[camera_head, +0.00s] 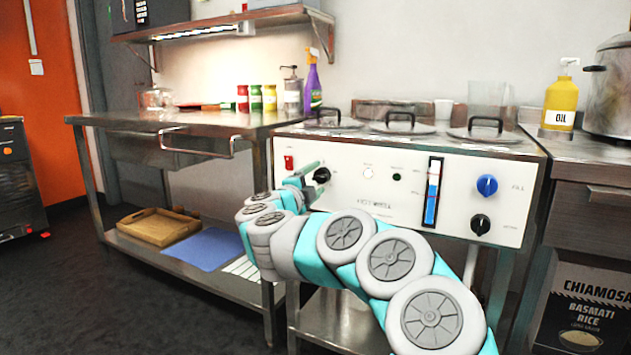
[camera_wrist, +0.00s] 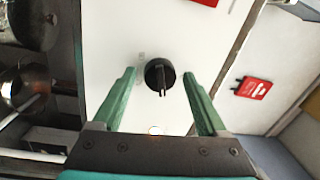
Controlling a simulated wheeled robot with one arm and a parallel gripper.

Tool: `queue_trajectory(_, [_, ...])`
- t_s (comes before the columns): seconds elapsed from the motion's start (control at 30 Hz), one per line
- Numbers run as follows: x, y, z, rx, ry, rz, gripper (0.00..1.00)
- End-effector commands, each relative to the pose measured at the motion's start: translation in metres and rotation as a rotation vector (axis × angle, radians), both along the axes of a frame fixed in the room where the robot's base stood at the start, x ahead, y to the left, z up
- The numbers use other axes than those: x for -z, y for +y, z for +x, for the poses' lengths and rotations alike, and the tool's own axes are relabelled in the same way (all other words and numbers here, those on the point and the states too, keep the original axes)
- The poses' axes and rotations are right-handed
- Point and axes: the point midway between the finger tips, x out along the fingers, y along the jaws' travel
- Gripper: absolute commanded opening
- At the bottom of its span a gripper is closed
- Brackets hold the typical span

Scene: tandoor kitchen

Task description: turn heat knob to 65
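The white control panel (camera_head: 395,180) carries a black knob (camera_head: 322,174) at its left, with a ridged grip. In the wrist view this black knob (camera_wrist: 159,75) sits between the two green fingers of my gripper (camera_wrist: 159,74), with gaps on both sides. My gripper (camera_head: 316,176) is open at the panel's left part in the head view. A blue knob (camera_head: 487,185) and another black knob (camera_head: 480,224) are on the panel's right. The labels are too small to read, so I cannot tell which is the heat knob.
A red switch (camera_head: 288,162) is above left of the near black knob. A blue-filled gauge (camera_head: 433,192) is mid-right on the panel. Lidded wells (camera_head: 403,124) are on top. A steel table (camera_head: 200,121) stands left; an oil bottle (camera_head: 560,103) stands right.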

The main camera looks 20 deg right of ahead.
Motion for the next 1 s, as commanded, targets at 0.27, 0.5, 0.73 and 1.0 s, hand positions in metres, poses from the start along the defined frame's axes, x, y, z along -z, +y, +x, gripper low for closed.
queue_trajectory(0.27, [0.0,0.0,0.0,0.0,0.0,0.0,0.82])
queue_trajectory(0.5, [0.0,0.01,-0.007,-0.002,0.0,0.0,0.82])
queue_trajectory(0.73, [0.003,0.036,-0.028,-0.004,0.001,0.0,0.82])
queue_trajectory(1.0, [0.005,0.06,-0.049,-0.001,-0.001,0.001,0.82])
